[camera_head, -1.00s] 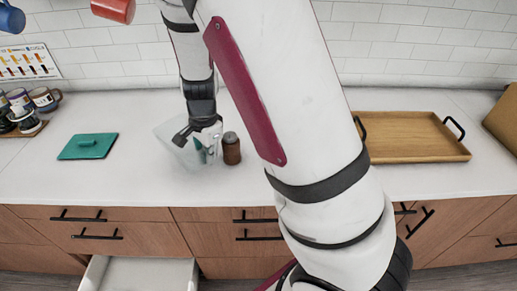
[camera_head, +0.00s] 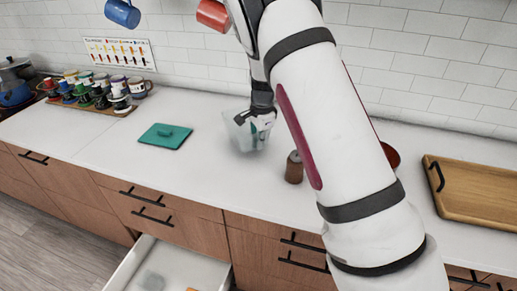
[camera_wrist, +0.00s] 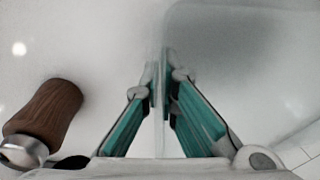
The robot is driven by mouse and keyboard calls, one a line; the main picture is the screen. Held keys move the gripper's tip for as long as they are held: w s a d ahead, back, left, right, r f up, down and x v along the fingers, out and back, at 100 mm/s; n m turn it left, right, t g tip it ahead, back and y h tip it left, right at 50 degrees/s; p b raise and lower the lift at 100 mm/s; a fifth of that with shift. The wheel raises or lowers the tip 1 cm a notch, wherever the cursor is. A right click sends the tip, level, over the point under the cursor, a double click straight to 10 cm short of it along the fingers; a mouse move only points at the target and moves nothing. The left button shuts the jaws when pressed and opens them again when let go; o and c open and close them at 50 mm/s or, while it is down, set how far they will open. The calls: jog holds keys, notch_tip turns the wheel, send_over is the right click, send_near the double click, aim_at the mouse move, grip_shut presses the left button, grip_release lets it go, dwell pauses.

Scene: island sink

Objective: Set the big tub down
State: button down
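The big tub (camera_head: 240,133) is a clear, frosted container at the back middle of the white counter in the head view. My gripper (camera_head: 262,122) is at its right side. In the wrist view, my gripper's teal-padded fingers (camera_wrist: 160,95) are closed from both sides on the tub's thin wall, which runs up the middle. The rest of the tub (camera_wrist: 225,55) spreads to the right there as a pale, see-through shape. Whether its base touches the counter or hangs slightly above it, I cannot tell.
A teal lid-like board (camera_head: 165,136) lies to the left. A wooden tray (camera_head: 480,190) is far right. An open drawer (camera_head: 170,270) juts out below. Counter in front is clear.

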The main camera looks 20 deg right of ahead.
jog(key=shift+w, duration=0.3)
jog(key=shift+w+d+f, duration=0.1)
jog(key=shift+f, duration=0.25)
jog(key=shift+f+p, duration=0.45)
jog(key=shift+f, duration=0.95)
jog(key=shift+f, duration=0.1)
jog(key=c, duration=1.8)
grip_release()
jog(key=shift+f, duration=0.1)
